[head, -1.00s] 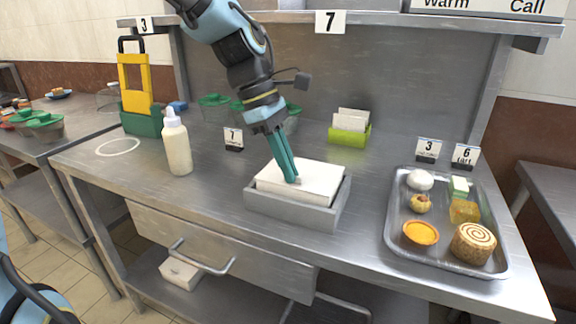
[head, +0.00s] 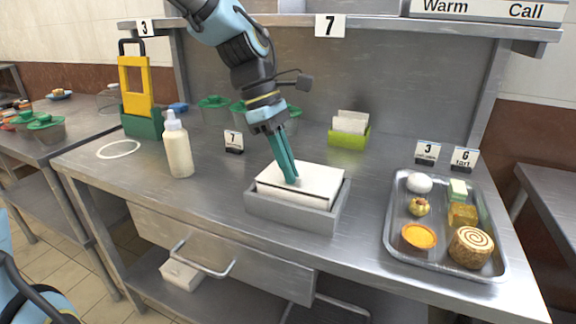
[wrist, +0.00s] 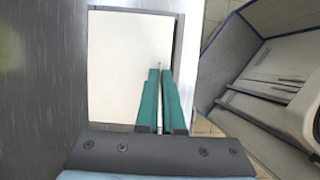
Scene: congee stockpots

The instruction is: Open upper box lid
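The upper box is a white box (head: 290,200) sitting in a grey open-topped holder (head: 290,214) on the metal counter. Its flat white lid (head: 318,180) shows a thin dark gap under its front edge, so it is slightly raised there. My gripper (head: 291,180) reaches down onto the lid, its teal fingers close together around the small handle, which is mostly hidden. In the wrist view, the fingers (wrist: 163,75) lie over the right part of the pale lid (wrist: 120,60), with the small grey handle at their tips.
A tray (head: 394,235) of food stands to the right. A white bottle (head: 178,150) and a number 7 card (head: 233,141) stand to the left. A green card holder (head: 348,137) is behind. Another white box (head: 181,274) sits on the lower shelf.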

